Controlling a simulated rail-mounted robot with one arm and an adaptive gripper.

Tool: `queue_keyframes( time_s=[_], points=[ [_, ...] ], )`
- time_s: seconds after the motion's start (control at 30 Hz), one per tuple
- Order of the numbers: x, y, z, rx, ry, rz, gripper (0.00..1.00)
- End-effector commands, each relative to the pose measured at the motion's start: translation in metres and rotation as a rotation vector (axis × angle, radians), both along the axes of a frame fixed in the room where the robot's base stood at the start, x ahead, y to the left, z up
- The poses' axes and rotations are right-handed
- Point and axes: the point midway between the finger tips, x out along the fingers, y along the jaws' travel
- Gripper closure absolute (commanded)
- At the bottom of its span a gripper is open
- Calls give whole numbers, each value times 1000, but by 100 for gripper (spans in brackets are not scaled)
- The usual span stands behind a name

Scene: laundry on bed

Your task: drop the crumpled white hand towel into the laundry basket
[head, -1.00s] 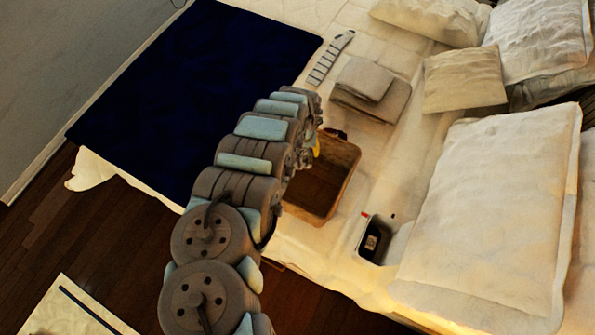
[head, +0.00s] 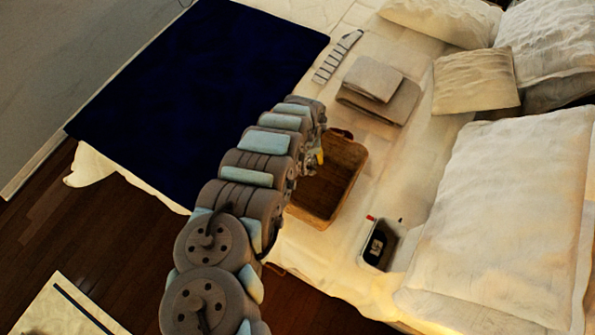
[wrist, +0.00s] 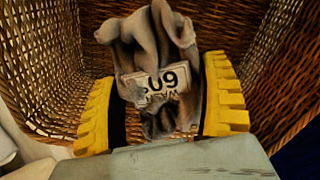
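The crumpled hand towel (wrist: 160,45) looks greyish-white in the wrist view and carries a white tag with printed letters and a number. It sits bunched between the two yellow fingers of my gripper (wrist: 163,100), which press against its sides. The woven brown laundry basket (wrist: 45,65) surrounds the towel in the wrist view, with walls on both sides and behind. In the head view the basket (head: 345,182) stands open at the bed's edge, and a bit of my yellow gripper (head: 320,157) shows at its left rim. My arm hides the towel there.
Folded grey cloths (head: 378,88) lie behind the basket. A small open box (head: 380,247) with a dark item lies to its right. Pillows (head: 510,205) fill the right side, and a dark blue blanket (head: 200,100) covers the left of the bed.

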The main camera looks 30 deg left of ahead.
Motion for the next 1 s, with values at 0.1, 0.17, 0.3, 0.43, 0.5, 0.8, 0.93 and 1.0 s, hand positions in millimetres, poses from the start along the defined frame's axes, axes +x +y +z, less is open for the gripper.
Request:
queue_keyframes(
  time_s=[0.1,0.17,0.3,0.43,0.5,0.8,0.93,1.0],
  points=[
    [0,0,0,0,0,0,0],
    [0,0,0,0,0,0,0],
    [0,0,0,0,0,0,0],
    [0,0,3,0,0,-1,0],
    [0,0,6,0,0,-2,0],
    [-1,1,28,1,2,-1,0],
    [1,2,41,3,-1,-1,0],
    [0,1,46,1,0,-1,0]
  ],
)
